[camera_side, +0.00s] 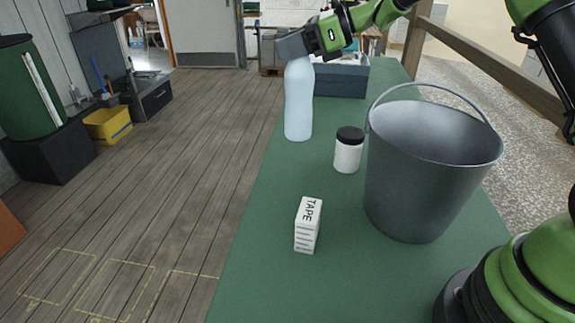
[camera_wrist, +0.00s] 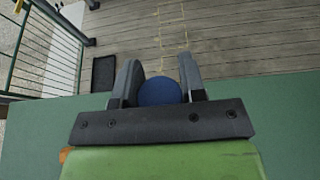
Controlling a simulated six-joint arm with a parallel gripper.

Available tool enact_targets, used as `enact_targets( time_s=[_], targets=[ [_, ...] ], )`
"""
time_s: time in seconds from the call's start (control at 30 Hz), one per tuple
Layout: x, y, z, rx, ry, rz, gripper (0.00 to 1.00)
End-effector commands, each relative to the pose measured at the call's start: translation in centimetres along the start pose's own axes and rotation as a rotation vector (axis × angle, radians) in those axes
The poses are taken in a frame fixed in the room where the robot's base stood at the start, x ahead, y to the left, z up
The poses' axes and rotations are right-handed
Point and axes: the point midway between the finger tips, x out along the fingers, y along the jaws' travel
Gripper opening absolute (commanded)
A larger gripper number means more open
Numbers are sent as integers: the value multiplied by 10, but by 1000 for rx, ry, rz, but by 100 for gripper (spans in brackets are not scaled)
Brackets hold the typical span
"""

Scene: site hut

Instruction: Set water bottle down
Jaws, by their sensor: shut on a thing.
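The water bottle (camera_side: 299,100) is pale blue and stands upright at the left edge of the green table, towards its far end. Its base looks to be at the table surface, but I cannot tell whether it touches. My gripper (camera_side: 295,50) is shut on the top of the bottle, coming in from the upper right. In the wrist view the bottle's round dark blue top (camera_wrist: 159,91) sits between my two grey fingers. The fingers hide the bottle's top in the side view.
On the green table (camera_side: 255,260) are a white jar with a black lid (camera_side: 348,152), a white TAPE box (camera_side: 308,225), a large metal bucket (camera_side: 425,180) and a blue-grey box (camera_side: 340,82) behind the bottle. The table's left edge is close to the bottle. The table's front left is clear.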

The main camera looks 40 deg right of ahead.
Motion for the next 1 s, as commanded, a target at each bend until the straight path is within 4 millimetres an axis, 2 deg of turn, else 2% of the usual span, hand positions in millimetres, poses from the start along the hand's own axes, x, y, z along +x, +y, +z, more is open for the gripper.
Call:
enact_targets(
  time_s=[0.1, 0.27, 0.53, 1.0],
  targets=[
    [15, 13, -2, 1, -2, -4, 0],
    [25, 21, -8, 4, -2, -9, 0],
    [44, 22, -51, 8, 1, -10, 0],
    [63, 21, -98, 4, -3, -12, 0]
  ],
)
